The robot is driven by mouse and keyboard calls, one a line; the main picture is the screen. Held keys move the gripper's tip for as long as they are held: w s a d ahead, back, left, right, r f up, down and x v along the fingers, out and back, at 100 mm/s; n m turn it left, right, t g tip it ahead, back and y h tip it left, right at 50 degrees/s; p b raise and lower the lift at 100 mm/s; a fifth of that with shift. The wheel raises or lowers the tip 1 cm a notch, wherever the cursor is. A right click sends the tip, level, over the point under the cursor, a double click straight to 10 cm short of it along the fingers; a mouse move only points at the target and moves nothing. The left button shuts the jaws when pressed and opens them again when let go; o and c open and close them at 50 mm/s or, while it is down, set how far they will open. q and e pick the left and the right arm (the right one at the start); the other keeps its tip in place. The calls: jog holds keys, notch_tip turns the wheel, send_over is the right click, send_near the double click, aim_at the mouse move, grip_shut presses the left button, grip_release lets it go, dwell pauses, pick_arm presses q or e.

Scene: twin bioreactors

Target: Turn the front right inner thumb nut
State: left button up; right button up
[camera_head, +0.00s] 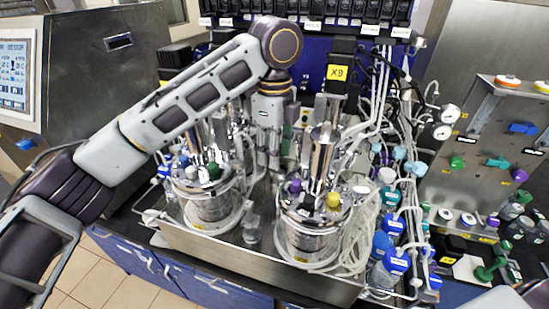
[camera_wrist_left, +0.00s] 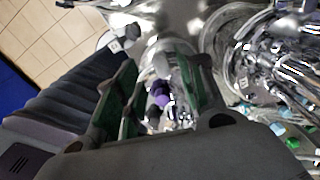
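Two steel bioreactor vessels stand side by side, the left vessel (camera_head: 208,203) and the right vessel (camera_head: 308,240). Their lids carry shiny metal fittings and coloured caps. The right lid has a purple cap (camera_head: 295,186) and a yellow cap (camera_head: 333,201). I cannot single out the front right inner thumb nut among the fittings. My left gripper (camera_head: 277,150) points down behind and between the vessels' top fittings. In the left wrist view its green-lined fingers (camera_wrist_left: 160,80) stand apart, with a purple part (camera_wrist_left: 160,94) visible between and beyond them. My right gripper is out of view.
The vessels stand in a steel tray (camera_head: 260,268) on a blue cabinet. Clear tubes (camera_head: 365,225) and blue-capped bottles (camera_head: 397,262) crowd the right side. A steel panel (camera_head: 490,150) with coloured valves stands farther right. A control screen (camera_head: 14,75) is at the left.

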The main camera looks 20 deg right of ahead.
pick_arm(q)
notch_tip(320, 180, up, 8)
jog(key=shift+f, duration=0.25)
dwell(0.4)
dwell(0.5)
